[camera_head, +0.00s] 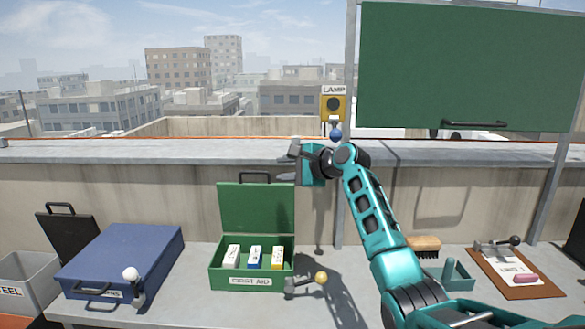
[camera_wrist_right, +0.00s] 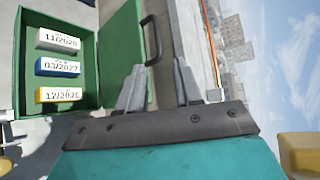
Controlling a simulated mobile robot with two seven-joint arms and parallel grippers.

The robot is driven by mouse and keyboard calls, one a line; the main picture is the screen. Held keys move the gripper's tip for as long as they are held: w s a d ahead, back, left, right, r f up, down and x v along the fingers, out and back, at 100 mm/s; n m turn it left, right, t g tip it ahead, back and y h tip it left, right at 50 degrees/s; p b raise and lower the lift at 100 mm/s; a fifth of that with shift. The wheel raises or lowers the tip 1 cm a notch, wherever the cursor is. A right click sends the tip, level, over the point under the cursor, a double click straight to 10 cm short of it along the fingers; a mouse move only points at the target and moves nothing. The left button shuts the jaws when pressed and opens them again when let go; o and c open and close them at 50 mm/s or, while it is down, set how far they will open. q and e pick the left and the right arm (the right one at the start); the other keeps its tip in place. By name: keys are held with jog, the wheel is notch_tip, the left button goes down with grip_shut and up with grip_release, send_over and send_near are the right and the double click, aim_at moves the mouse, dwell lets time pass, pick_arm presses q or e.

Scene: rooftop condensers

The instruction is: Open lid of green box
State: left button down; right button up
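The green box (camera_head: 252,282), marked FIRST AID, sits on the bench with its green lid (camera_head: 256,207) standing upright at the back. A black handle (camera_head: 255,175) is on the lid's top edge. Inside are three labelled packs, which also show in the right wrist view. My right gripper (camera_head: 289,161) is above and just right of the lid's top edge. In the right wrist view its two fingers (camera_wrist_right: 158,68) are apart and empty, with the lid's handle (camera_wrist_right: 150,40) beyond the tips, apart from them as far as I can tell. My left gripper is not in view.
A blue case (camera_head: 120,258) with a white-knobbed latch stands left of the box. A latch with a yellow knob (camera_head: 321,277) is at the box's front right. A brush (camera_head: 425,245) and a clipboard (camera_head: 512,275) lie right. A parapet (camera_head: 150,150) runs behind.

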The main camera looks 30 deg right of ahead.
jog(key=shift+v, duration=1.1)
jog(key=s+a+f+n+g+h, duration=0.1)
jog(key=s+a+f+n+g, duration=0.1)
jog(key=s+a+f+n, duration=0.35)
jog(key=s+a+f+n+g, duration=0.25)
jog(key=s+f, duration=0.35)
jog(key=f, duration=0.4)
jog(key=s+a+f+n+g+h, duration=0.1)
jog(key=s+a+f+n+g, duration=0.15)
jog(key=s+a+f, duration=0.45)
jog(key=s+a+f+n+g+h, duration=0.1)
jog(key=s+a+f+n+g, duration=0.3)
jog(key=s, duration=0.8)
jog(key=s+f+n+t, duration=0.1)
jog(key=s+f+n, duration=0.1)
jog(key=s+n, duration=0.75)
jog(key=w+a+f+m+t+y, duration=0.1)
jog(key=w+a+f+m+t, duration=0.1)
jog(key=f+t, duration=0.5)
jog(key=w+a+f, duration=0.1)
jog(key=w, duration=0.1)
jog(key=shift+w+f+y, duration=0.3)
jog(key=shift+w+f, duration=0.1)
